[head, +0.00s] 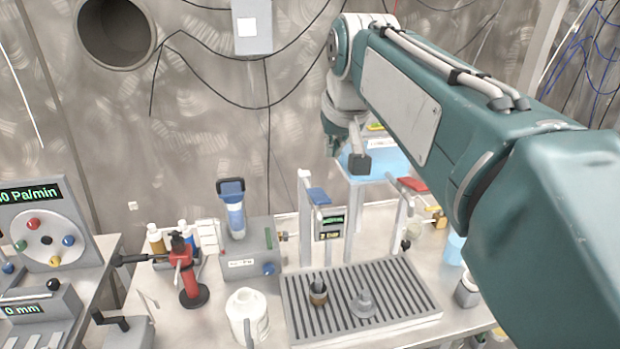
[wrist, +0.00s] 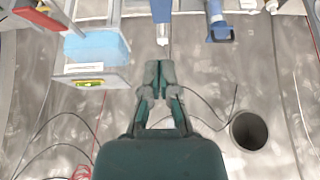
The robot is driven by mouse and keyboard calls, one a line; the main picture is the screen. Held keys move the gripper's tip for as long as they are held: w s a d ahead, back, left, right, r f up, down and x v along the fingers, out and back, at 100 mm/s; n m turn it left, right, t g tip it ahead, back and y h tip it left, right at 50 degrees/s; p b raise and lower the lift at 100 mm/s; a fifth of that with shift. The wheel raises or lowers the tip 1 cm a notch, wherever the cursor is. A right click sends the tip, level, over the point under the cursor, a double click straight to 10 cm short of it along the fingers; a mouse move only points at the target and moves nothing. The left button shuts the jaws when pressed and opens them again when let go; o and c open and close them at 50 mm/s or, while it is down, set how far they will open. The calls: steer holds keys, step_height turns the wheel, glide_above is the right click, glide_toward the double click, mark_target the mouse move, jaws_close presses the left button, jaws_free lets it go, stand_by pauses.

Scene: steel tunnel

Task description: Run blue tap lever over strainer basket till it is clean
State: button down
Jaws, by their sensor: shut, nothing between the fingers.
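Two small items stand on the tray: a brown-banded cup with a dark stem (head: 318,293) and a grey stepped piece (head: 364,303). I cannot tell which is the strainer basket. My gripper (wrist: 160,68) is shut and empty, apart from the lever. In the head view it hangs behind and right of the lever (head: 358,162), partly hidden by my arm.
A red tap lever (head: 412,185) stands to the right. A light-blue bin (head: 380,165) is behind the taps. A blue-handled cartridge (head: 234,212), a red-black tool (head: 186,275) and a white jug (head: 247,312) stand left of the tray. Cables hang along the wall.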

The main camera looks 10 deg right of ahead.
steer(key=w+a+r, duration=0.1)
steer(key=w, duration=0.1)
glide_above(318, 195)
steer(key=s, duration=0.1)
step_height(318, 195, down, 8)
steer(key=shift+s+a, duration=0.1)
steer(key=f, duration=0.3)
steer(key=shift+s+d+f, duration=0.15)
steer(key=shift+d+f, duration=0.05)
steer(key=shift+d, duration=0.1)
steer(key=shift+s+f, duration=0.1)
steer(key=shift+f, duration=0.45)
steer(key=shift+a, duration=0.2)
